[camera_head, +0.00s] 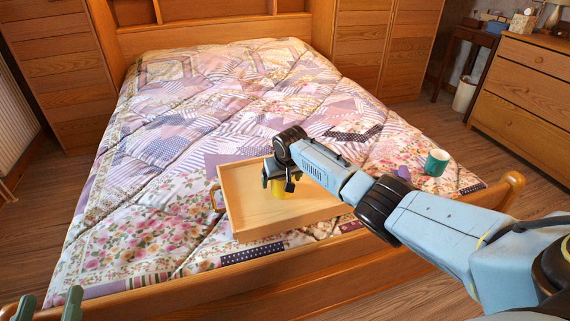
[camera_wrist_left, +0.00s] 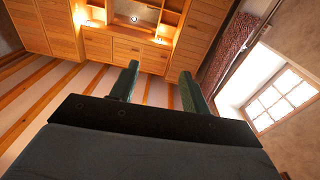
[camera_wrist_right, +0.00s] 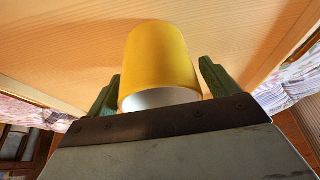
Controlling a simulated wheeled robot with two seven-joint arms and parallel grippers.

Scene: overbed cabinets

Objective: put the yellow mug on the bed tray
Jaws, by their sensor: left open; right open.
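The yellow mug (camera_head: 278,190) is on the bed tray (camera_head: 290,219), a light wooden tray on the quilt near the foot of the bed. In the right wrist view the mug (camera_wrist_right: 160,60) shows its white inside, with the tray's wood (camera_wrist_right: 75,40) behind it. My right gripper (camera_head: 280,182) is over the tray, its open green fingers on either side of the mug; the gripper partly hides the mug in the head view. Contact between fingers and mug cannot be told. My left gripper (camera_head: 48,304) is open and empty at the bottom left, before the footboard.
A green mug (camera_head: 436,162) stands on the quilt to the right, beside a small purple thing (camera_head: 403,171) partly hidden by my right arm. The wooden footboard (camera_head: 230,283) runs along the bed's near edge. The quilt left of the tray is clear.

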